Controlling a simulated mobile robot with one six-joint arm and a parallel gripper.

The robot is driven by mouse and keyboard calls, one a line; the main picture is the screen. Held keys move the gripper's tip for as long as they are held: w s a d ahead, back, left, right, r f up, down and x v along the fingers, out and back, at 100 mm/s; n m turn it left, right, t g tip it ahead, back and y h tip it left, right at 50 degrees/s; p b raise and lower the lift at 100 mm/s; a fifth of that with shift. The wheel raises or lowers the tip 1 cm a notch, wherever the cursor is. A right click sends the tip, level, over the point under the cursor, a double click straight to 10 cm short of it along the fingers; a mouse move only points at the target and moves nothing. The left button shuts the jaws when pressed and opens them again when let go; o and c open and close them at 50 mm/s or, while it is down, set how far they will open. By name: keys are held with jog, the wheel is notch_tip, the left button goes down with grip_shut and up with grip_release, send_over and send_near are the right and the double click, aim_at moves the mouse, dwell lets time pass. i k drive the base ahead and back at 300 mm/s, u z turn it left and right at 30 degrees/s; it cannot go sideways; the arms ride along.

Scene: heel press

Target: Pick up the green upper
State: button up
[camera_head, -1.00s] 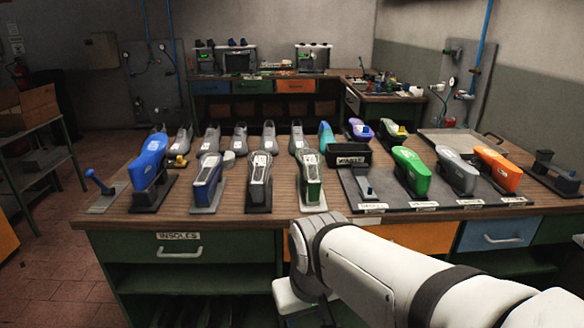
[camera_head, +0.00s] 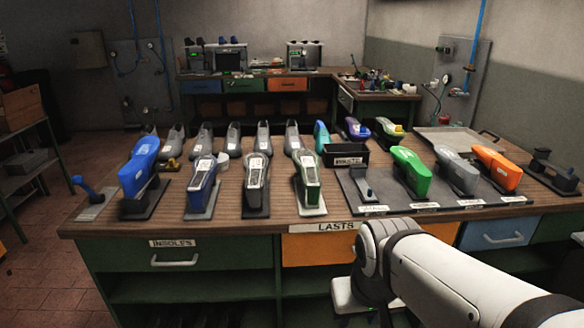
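The green upper (camera_head: 411,172) is bright green and shoe-shaped. It sits raised on a stand on the dark mat (camera_head: 392,205) at the right of the bench. A grey upper (camera_head: 457,171) and an orange upper (camera_head: 496,167) stand in a row to its right. My white arm reaches in from the lower right and bends down in front of the bench, below the bench top and well short of the green upper. My gripper's fingers do not show.
A black bin (camera_head: 345,157) stands behind and left of the green upper. A small blue-topped lever (camera_head: 364,180) stands close on its left. Several lasts on stands, including a blue one (camera_head: 140,166), fill the left half. A tray (camera_head: 447,140) lies behind.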

aim_at(305, 162)
jog(key=u, duration=0.05)
jog(key=i, duration=1.5)
jog(key=z, duration=0.05)
